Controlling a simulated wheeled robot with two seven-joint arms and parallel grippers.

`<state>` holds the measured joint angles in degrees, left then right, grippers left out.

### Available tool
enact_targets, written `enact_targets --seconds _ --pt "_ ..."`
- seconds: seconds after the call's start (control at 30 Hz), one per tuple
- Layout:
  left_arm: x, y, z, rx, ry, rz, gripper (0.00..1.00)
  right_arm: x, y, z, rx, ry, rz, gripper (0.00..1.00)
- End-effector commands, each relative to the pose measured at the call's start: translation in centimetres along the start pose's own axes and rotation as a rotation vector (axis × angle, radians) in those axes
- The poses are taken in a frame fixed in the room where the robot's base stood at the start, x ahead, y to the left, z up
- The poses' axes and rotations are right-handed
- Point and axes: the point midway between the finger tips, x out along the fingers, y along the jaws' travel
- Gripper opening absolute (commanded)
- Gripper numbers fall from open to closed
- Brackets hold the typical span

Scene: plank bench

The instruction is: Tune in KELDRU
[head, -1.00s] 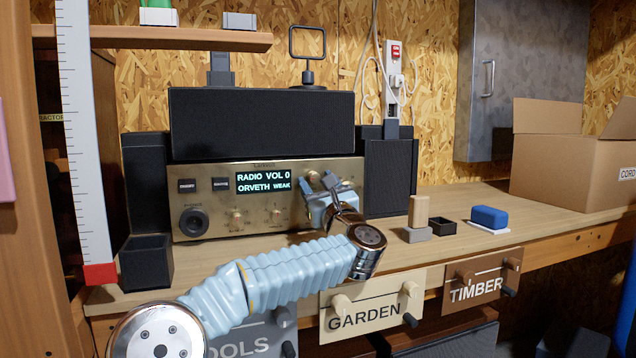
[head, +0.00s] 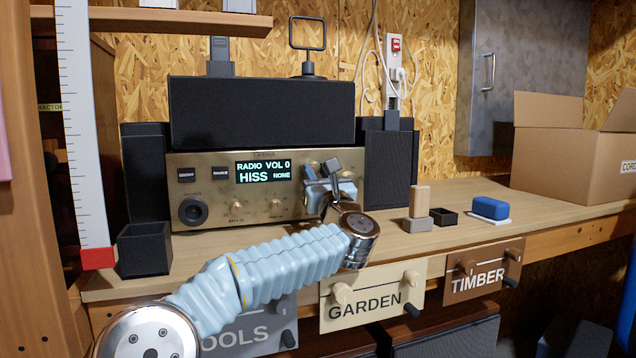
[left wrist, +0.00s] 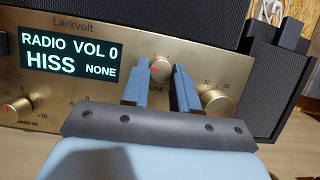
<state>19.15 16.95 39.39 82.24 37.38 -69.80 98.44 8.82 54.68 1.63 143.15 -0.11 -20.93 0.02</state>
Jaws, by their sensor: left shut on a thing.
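The brass-fronted radio (head: 222,222) stands on the bench. Its display (head: 263,172) reads RADIO VOL 0, HISS, NONE; the same text shows on the display in the left wrist view (left wrist: 68,55). My left gripper (head: 326,178) is at the right part of the radio front. In the left wrist view its fingers (left wrist: 161,82) are on either side of a small brass knob (left wrist: 161,69) with a red mark, shut on it. The label under this knob is partly hidden and looks like TUNE. Another brass knob (left wrist: 216,101) is just right of the fingers. My right gripper is not in view.
Black speakers flank the radio, the right one (head: 390,170) close to my gripper. A long black box (head: 262,118) sits on top. An open black box (head: 145,250) stands front left. Wood and grey blocks (head: 418,210) and a blue block (head: 490,208) lie to the right.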

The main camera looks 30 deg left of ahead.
Motion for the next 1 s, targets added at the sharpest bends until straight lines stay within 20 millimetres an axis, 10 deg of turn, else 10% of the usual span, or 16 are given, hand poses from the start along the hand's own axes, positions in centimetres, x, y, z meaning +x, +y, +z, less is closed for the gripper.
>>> enact_targets --seconds 0.37,1.0 --pt "-0.1 0.3 0.1 0.316 0.011 -0.130 0.00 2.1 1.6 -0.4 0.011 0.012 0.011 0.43" --pt "0.2 0.6 0.5 0.749 0.029 -0.306 0.00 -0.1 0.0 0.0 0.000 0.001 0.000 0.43"
